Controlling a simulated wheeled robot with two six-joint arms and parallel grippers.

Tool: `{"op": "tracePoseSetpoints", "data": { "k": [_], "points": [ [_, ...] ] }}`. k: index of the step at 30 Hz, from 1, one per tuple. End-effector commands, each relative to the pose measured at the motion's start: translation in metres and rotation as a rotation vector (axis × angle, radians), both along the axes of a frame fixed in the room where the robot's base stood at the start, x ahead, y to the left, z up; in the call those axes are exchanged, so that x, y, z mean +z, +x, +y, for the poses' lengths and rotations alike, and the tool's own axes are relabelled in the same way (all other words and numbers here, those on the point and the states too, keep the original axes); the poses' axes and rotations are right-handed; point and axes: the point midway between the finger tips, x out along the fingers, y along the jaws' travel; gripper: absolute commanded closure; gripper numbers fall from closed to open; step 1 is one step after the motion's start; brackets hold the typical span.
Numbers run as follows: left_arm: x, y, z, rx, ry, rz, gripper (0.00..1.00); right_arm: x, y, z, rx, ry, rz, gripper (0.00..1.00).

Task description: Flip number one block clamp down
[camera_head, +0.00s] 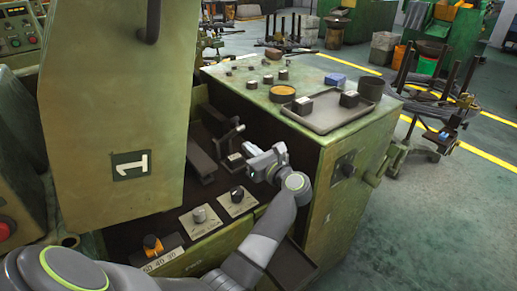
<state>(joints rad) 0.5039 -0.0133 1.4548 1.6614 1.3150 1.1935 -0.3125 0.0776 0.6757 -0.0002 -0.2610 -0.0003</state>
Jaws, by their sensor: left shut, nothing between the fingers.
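A raised green machine cover with a white "1" label (131,165) stands at the left. In the recess beside it, a dark metal bar (201,162) lies slanted, and a dark clamp-like bracket (229,136) stands at its right. I cannot tell for sure which part is the number one block clamp. My left gripper (252,157) is shut and empty, at the right side of the recess, just right of and below the bracket. A small block with a pale face (235,160) shows by its fingertips; contact cannot be told. My right gripper is out of view.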

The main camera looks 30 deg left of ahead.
Motion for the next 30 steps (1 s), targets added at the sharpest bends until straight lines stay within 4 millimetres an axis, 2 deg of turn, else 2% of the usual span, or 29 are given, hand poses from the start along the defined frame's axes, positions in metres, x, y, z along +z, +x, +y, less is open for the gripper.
{"op": "tracePoseSetpoints", "data": {
  "k": [1, 9, 23, 30],
  "points": [
    [0.011, 0.0, 0.004, 0.001, 0.001, 0.0, 1.0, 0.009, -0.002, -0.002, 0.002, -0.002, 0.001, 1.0],
    [0.023, 0.001, 0.016, 0.003, 0.0, 0.0, 1.0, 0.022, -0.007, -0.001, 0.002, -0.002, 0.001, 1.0],
    [0.023, 0.002, 0.018, 0.004, 0.0, -0.001, 1.0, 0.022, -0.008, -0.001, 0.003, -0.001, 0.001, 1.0],
    [0.032, 0.004, 0.022, 0.004, 0.0, -0.002, 1.0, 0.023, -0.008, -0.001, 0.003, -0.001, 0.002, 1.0]
  ]
}}
